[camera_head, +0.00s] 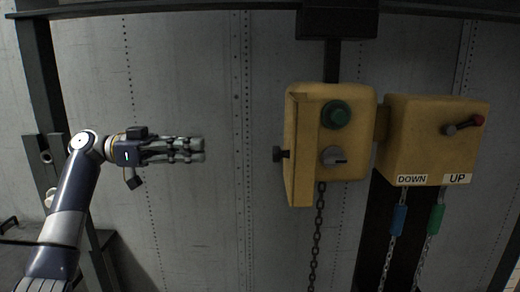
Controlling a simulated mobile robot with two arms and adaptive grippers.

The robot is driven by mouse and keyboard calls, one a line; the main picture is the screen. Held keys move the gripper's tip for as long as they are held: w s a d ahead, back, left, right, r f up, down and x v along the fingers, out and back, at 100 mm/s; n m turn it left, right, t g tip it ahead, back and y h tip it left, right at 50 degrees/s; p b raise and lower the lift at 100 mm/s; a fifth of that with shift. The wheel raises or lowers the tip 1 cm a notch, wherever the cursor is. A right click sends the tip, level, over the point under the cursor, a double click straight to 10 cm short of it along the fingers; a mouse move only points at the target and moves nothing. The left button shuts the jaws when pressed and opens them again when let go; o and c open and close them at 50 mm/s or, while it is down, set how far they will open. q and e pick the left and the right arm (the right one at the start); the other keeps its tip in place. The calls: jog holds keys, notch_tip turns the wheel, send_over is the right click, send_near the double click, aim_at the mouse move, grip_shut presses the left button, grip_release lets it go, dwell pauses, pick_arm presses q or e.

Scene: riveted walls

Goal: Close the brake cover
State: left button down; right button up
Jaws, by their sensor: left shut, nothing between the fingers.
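A yellow control box (357,115) hangs in the middle right of the head view. It has a green round button (336,114), a grey rotary knob (334,156) and a dark knob (280,154) sticking out of its left side. A yellow panel (300,150) shows along its left side; I cannot tell for sure whether this is the brake cover, or how far open it stands. My left gripper (201,149) points right, its fingers shut with nothing between them. It is apart from the box, to the left of the dark knob. My right gripper is not in view.
Chains (317,240) hang below, with a blue handle (399,220) and a green one (436,218). Clear space lies before the riveted wall (190,70).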

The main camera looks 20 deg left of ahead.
pick_arm(q)
jog(key=r, duration=0.1)
jog(key=p, duration=0.7)
send_near(291, 146)
jog(key=w+d+f, duration=0.1)
jog(key=w+d, duration=0.2)
jog(key=shift+m+b, duration=0.3)
jog(key=shift+d, duration=0.1)
